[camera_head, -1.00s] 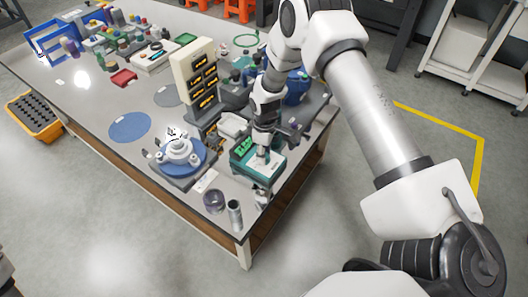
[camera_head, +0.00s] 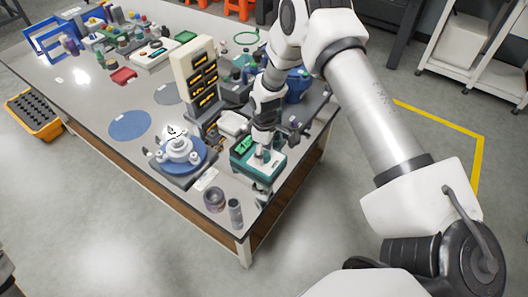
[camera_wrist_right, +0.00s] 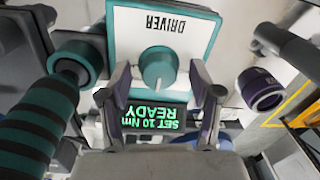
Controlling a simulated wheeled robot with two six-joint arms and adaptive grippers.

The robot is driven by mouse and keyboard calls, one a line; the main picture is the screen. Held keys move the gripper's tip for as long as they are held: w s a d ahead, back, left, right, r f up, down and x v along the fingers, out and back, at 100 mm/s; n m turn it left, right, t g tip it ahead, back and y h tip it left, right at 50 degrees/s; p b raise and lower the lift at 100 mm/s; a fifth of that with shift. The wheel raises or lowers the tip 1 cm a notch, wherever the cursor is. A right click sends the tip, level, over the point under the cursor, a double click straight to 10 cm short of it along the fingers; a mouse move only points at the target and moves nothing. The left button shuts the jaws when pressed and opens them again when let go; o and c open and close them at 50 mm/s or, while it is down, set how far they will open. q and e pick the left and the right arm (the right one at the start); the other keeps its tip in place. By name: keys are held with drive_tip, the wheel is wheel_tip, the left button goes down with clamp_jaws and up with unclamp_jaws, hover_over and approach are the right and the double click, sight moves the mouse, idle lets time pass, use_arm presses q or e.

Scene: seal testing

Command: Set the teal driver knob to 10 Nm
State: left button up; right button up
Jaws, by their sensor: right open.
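The driver unit (camera_head: 272,172) is a teal-edged box with a white top near the table's right corner. In the right wrist view its white face (camera_wrist_right: 185,38) reads "DRIVER", upside down. The teal knob (camera_wrist_right: 158,67) sits on that face. The green display (camera_wrist_right: 152,117) reads "SET 10 Nm" and "READY". My right gripper (camera_wrist_right: 159,78) is open, with one finger on each side of the knob and visible gaps between them. In the head view the right gripper (camera_head: 262,155) is low over the unit and largely hides the knob. My left gripper is not in view.
A dark teal-striped handle (camera_wrist_right: 38,125) lies close by in the right wrist view. A purple-rimmed ring (camera_head: 214,199) and a grey cylinder (camera_head: 235,212) stand by the table corner. A white flanged part on a blue disc (camera_head: 196,160) is to the left.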

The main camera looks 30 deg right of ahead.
sight(265, 152)
wheel_tip(265, 152, up, 12)
drive_tip(key=shift+w+d+f, duration=0.15)
drive_tip(key=shift+w+d, duration=0.05)
drive_tip(key=shift+d, duration=0.05)
idle(0.9)
